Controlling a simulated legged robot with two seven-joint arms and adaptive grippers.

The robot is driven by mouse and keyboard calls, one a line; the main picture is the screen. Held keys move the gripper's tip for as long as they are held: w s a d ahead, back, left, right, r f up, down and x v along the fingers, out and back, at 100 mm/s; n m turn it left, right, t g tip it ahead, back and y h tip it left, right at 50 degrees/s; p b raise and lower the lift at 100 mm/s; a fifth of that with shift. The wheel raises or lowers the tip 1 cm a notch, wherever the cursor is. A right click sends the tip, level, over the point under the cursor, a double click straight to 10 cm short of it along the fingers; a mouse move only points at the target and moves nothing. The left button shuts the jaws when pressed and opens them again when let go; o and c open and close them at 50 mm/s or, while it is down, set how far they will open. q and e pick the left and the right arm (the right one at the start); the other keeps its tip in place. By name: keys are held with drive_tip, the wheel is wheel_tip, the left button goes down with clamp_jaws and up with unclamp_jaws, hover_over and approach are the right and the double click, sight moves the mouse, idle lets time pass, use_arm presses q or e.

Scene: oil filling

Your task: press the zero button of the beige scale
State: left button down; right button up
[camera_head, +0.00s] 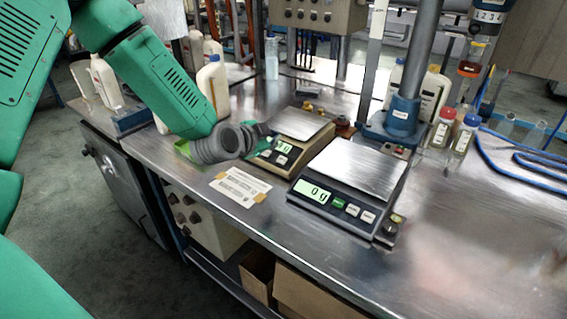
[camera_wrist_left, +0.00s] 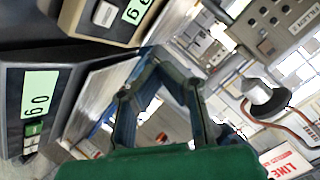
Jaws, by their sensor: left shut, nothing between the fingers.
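The beige scale (camera_head: 301,123) stands on the steel bench behind and left of a dark grey scale (camera_head: 353,167). Its lit green display shows in the head view, partly covered by my left gripper. In the left wrist view the beige scale (camera_wrist_left: 98,20) is at the top left, with a pale button beside the display. My left gripper (camera_head: 265,130) is at the beige scale's left front, shut and empty. Its fingertips meet in the left wrist view (camera_wrist_left: 157,54). I cannot tell whether it touches the scale. My right gripper is not in view.
The dark scale reads 0 g and is close on the right. A taped paper label (camera_head: 240,186) lies in front. A blue-based post (camera_head: 403,115) and small bottles (camera_head: 464,134) stand at the right. White bottles (camera_head: 213,86) stand behind my left arm. The bench's right front is clear.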

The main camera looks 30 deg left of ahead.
sight(282, 160)
use_arm(q)
drive_tip(key=f+b, duration=0.1)
drive_tip(key=w+f+b, duration=0.1)
drive_tip(key=f, duration=0.1)
drive_tip(key=f+b, duration=0.2)
drive_tip(key=shift+w+a+f, duration=0.2)
drive_tip(key=shift+w+a, duration=0.05)
drive_tip(key=shift+w, duration=0.15)
drive_tip(key=shift+w+d+f+b, duration=0.2)
drive_tip(key=shift+f+b, duration=0.1)
drive_tip(key=shift+f, duration=0.05)
drive_tip(key=shift+w+d+f+b, duration=0.15)
drive_tip(key=shift+f+b, duration=0.15)
drive_tip(key=shift+f, duration=0.05)
drive_tip(key=shift+a, duration=0.3)
drive_tip(key=shift+d, duration=0.2)
drive_tip(key=shift+a, duration=0.1)
drive_tip(key=shift+f, duration=0.2)
drive_tip(key=shift+w+f, duration=0.1)
